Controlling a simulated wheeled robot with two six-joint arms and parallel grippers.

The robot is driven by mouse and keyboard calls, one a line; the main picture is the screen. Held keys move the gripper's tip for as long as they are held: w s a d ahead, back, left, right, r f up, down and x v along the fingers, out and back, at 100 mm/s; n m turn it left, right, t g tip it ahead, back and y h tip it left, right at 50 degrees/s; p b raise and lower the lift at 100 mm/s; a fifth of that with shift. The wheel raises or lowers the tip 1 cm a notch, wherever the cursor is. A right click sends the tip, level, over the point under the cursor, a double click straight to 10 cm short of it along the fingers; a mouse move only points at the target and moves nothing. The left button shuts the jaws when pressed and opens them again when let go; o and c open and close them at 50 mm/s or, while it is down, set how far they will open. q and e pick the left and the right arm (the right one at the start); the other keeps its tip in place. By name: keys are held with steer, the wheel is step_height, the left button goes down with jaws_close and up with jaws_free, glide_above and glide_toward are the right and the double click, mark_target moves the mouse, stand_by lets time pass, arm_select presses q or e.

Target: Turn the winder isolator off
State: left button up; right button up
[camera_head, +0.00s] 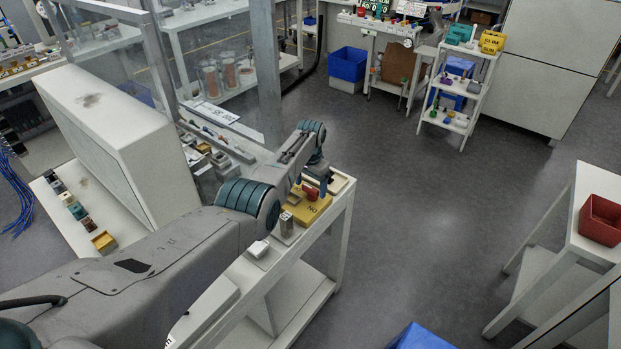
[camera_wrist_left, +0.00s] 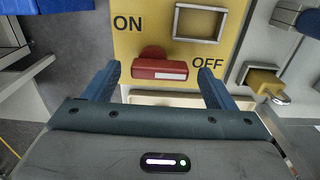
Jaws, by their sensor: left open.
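The winder isolator is a yellow panel (camera_wrist_left: 140,28) marked ON at the left and OFF at the right in the left wrist view. Its red handle (camera_wrist_left: 158,70) has a white stripe and lies crosswise, with a rounded red part behind it. In the head view the yellow isolator block (camera_head: 318,210) sits on a white bench, with the red handle (camera_head: 310,192) on it. My left gripper (camera_wrist_left: 159,72) is open, one blue finger on each side of the handle, with gaps visible. In the head view its fingers are largely hidden. My right gripper is not in view.
A grey rectangular frame (camera_wrist_left: 200,22) stands on the panel near OFF. A small yellow block with a metal part (camera_wrist_left: 265,82) is to its right. A metal block (camera_head: 286,224) and a white switch (camera_head: 258,248) stand near the isolator. Open floor (camera_head: 420,230) lies right of the bench.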

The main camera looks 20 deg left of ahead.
mark_target(310, 187)
arm_select(q)
steer(key=shift+r, duration=0.4)
step_height(310, 187, up, 10)
steer(key=shift+b, duration=0.3)
